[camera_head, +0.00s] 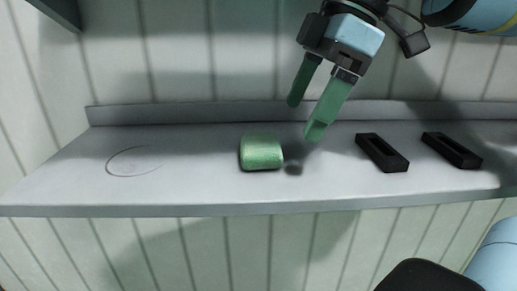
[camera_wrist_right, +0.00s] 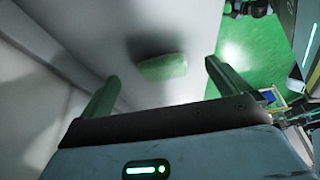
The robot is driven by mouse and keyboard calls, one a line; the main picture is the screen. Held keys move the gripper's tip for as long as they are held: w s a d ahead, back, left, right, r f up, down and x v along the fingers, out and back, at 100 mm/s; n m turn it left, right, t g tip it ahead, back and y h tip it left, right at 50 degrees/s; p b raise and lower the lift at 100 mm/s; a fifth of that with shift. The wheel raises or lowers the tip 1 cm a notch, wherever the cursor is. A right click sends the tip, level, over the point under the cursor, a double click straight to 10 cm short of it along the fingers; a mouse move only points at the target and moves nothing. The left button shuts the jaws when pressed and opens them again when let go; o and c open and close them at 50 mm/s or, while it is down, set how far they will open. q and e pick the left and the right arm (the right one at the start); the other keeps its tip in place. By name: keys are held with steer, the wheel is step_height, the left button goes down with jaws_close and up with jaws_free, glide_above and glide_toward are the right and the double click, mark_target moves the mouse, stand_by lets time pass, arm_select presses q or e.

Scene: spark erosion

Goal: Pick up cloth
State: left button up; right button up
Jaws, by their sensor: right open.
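The cloth (camera_head: 261,153) is a small, folded, light green pad lying on the grey shelf (camera_head: 210,186), a little left of the shelf's middle. My right gripper (camera_head: 304,119) is above the shelf, up and to the right of the cloth, with its two green fingers spread and nothing between them. In the right wrist view the cloth (camera_wrist_right: 163,67) lies on the shelf beyond the fingertips, in the gap between the open fingers (camera_wrist_right: 163,72). The gripper is apart from the cloth. My left gripper is in neither view.
Two black rectangular holders (camera_head: 382,153) and (camera_head: 452,150) sit on the shelf to the right. A thin dark ring mark (camera_head: 134,161) is on the shelf at left. A low ledge (camera_head: 190,114) runs along the back, before a panelled wall. The shelf between ring and cloth is clear.

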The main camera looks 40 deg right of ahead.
mark_target(272, 141)
steer(key=shift+w+a, duration=0.5)
steer(key=shift+a, duration=0.2)
steer(key=x, duration=0.5)
steer(key=shift+a, duration=0.15)
steer(key=c, duration=1)
steer(key=shift+r, duration=0.1)
